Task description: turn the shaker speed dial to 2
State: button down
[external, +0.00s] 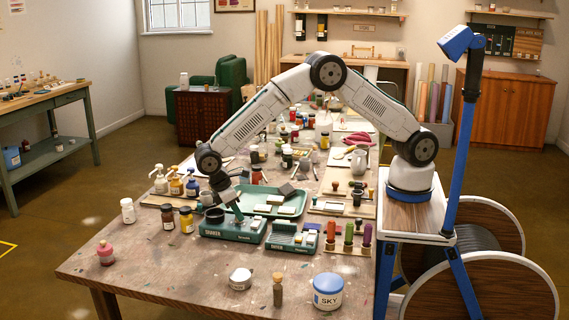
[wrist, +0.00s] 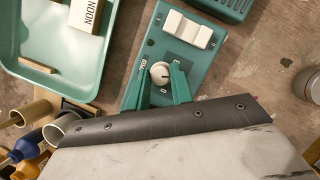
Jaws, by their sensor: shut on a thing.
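The shaker (external: 222,233) is a green box with "SHAKER" on its front, near the table's front middle. In the wrist view its green top (wrist: 140,62) carries a white round dial (wrist: 160,72) and a white switch block (wrist: 187,30). My gripper (wrist: 161,75) points down with its two green fingers shut on the dial, one on each side. In the external view my gripper (external: 238,213) reaches down to the shaker's top, and the dial is hidden there. Printed marks, including a 0, surround the dial. I cannot tell which mark it points to.
A second green device (external: 292,240) stands just right of the shaker. A green tray (external: 250,191) with pale blocks lies behind. Pump bottles (external: 176,184) and jars (external: 186,220) crowd the left. A SKY tub (external: 328,292) stands in front; the table's front left is mostly clear.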

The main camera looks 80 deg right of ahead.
jog(key=c, duration=1.2)
grip_release()
jog(key=shift+c, duration=0.2)
jog(key=shift+r, duration=0.1)
jog(key=v, duration=0.7)
jog(key=shift+w+r, duration=0.2)
jog(key=shift+r, duration=0.1)
jog(key=shift+a, duration=0.1)
